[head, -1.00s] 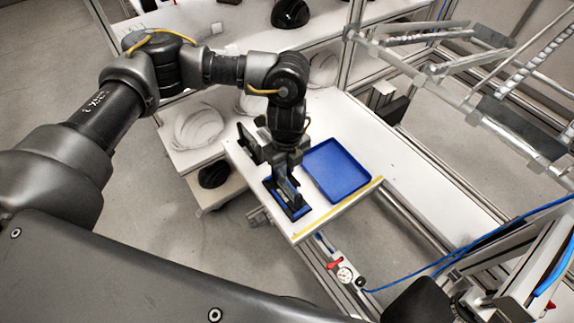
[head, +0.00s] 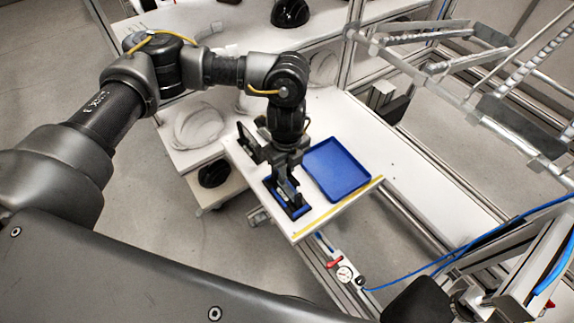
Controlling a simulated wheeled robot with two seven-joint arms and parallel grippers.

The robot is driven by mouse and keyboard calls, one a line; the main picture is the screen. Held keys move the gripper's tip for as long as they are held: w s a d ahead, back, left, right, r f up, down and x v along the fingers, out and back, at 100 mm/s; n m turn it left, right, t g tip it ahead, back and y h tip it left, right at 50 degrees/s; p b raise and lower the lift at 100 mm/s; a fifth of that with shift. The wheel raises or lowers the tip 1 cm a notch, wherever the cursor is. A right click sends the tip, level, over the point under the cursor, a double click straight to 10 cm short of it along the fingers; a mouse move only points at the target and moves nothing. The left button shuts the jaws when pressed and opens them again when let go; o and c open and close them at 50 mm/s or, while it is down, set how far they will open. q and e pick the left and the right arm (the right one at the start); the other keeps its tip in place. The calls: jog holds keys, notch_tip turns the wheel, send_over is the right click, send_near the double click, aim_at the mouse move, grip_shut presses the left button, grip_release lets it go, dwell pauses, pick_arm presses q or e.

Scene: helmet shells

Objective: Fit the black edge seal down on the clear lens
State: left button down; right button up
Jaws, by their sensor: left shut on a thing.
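My left gripper (head: 286,188) points down over a blue and black holder (head: 302,212) near the front edge of the white table. Its jaws are shut on a small dark thing, which appears to be the black edge seal, down at the holder. The fingers cover most of it, so I cannot tell whether it touches or sits on the lens. The clear lens cannot be made out; it may be hidden at the holder. My right gripper is not in view.
An empty blue tray (head: 338,170) lies right of the gripper on the white table (head: 320,212). An upright black piece (head: 246,140) stands behind left. Pale shells (head: 198,126) and a black shell (head: 213,173) are on shelves at left. A metal frame stands at right.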

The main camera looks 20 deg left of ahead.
pick_arm(q)
jog(key=shift+f+b, duration=0.75)
jog(key=shift+f, duration=0.4)
jog(key=c, duration=1.3)
grip_release()
jog(key=shift+c, duration=0.2)
jog(key=shift+r, duration=0.1)
notch_tip(320, 180, up, 11)
jog(key=shift+f+b, duration=0.15)
jog(key=shift+b, duration=0.9)
